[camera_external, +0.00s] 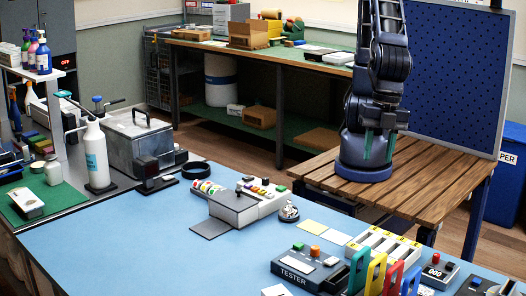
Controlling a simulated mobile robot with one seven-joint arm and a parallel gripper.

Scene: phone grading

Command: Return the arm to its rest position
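My arm stands upright on the slatted wooden table (330,176) at the right of the external view, with its round dark base on the slats. The arm rises past the top edge of the picture. My gripper is outside the picture, so its fingers and anything it may hold are hidden. No phone can be made out clearly on the blue work surface (140,232).
A tester box (303,268), coloured upright holders (377,274) and a white slotted rack (383,246) stand at the front right. A grey-white button unit (240,204) is mid-surface. The blue surface's front left is clear.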

